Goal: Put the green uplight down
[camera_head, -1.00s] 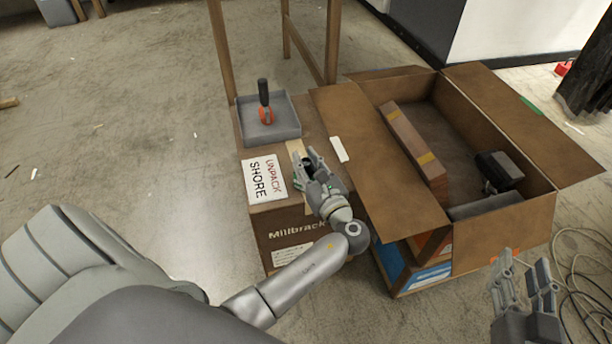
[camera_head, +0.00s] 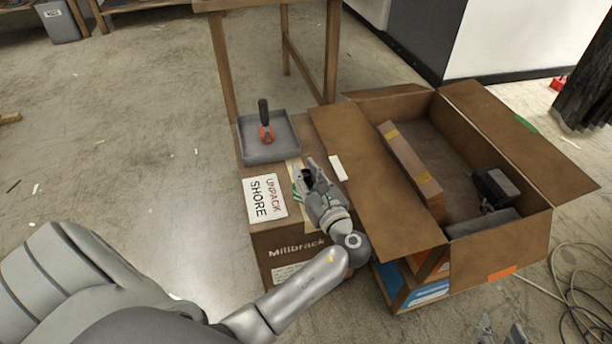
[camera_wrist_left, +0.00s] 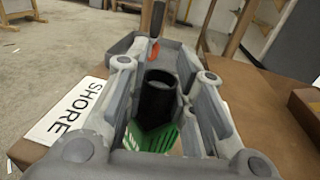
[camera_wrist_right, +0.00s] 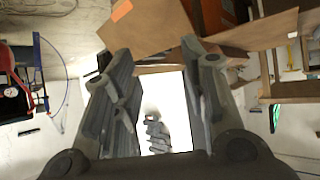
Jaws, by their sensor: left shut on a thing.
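The green uplight shows in the left wrist view as a black cylinder (camera_wrist_left: 158,97) with a green finned base (camera_wrist_left: 152,138). It stands between the fingers of my left gripper (camera_wrist_left: 165,95), which is shut on it. In the head view my left gripper (camera_head: 312,178) is over the top of the closed Millbrack carton (camera_head: 285,240), right of the "UNPACK SHORE" label (camera_head: 265,198). The gripper hides most of the uplight there; whether its base touches the carton I cannot tell. My right gripper (camera_wrist_right: 160,85) is open and empty; its fingertips show at the head view's bottom edge (camera_head: 502,332).
A grey tray (camera_head: 285,152) with an orange-and-black tool (camera_head: 265,122) sits on the carton's far end. To the right, an open box (camera_head: 490,240) holds a long brown block (camera_head: 410,165) and a dark device (camera_head: 495,187). Cables (camera_head: 575,295) lie on the floor at right.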

